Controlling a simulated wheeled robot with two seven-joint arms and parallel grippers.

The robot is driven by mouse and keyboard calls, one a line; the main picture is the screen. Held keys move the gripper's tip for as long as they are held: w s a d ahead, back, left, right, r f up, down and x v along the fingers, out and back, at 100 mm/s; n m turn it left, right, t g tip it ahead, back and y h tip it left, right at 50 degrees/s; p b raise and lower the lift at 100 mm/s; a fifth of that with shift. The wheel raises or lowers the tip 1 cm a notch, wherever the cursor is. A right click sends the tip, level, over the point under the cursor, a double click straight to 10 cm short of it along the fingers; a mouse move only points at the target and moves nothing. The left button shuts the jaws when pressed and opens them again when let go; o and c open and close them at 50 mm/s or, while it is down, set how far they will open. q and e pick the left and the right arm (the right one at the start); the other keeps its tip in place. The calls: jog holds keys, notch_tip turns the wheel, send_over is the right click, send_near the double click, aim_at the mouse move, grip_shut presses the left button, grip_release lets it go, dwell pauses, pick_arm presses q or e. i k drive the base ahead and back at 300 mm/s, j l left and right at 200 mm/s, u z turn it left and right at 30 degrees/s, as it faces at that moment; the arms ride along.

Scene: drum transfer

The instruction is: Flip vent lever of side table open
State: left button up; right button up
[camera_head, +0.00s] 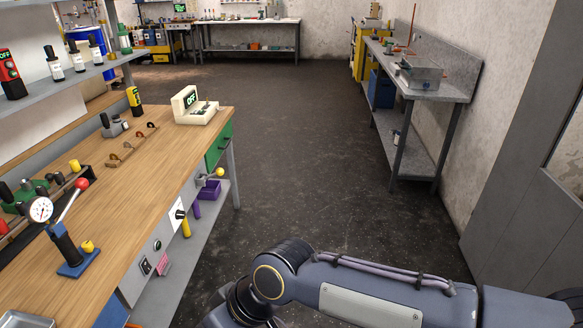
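A wooden-topped side table (160,170) fills the left of the head view. On its front edge, near the far corner, a small grey fitting (204,180) carries a lever with a yellow knob (219,172) that sticks out to the right. Another lever, with a red knob (82,185), tilts up beside a gauge on a blue stand on the tabletop. I cannot tell for sure which one is the vent lever or what position it is in. My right arm crosses the bottom right, well apart from both levers. Neither gripper shows.
A purple bin (212,197) sits on the lower shelf. A grey workbench (424,88) stands along the right wall, near a grey door. The dark floor (310,150) between is clear.

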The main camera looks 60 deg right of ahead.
aim_at(220, 171)
jog(key=z, duration=1.55)
jog(key=i+j+z, duration=0.2)
jog(key=i+z, duration=0.15)
jog(key=i, duration=0.25)
jog(key=i+j+z, duration=0.35)
jog(key=i, duration=0.2)
jog(key=i+j+z, duration=0.4)
jog(key=i+j, duration=0.15)
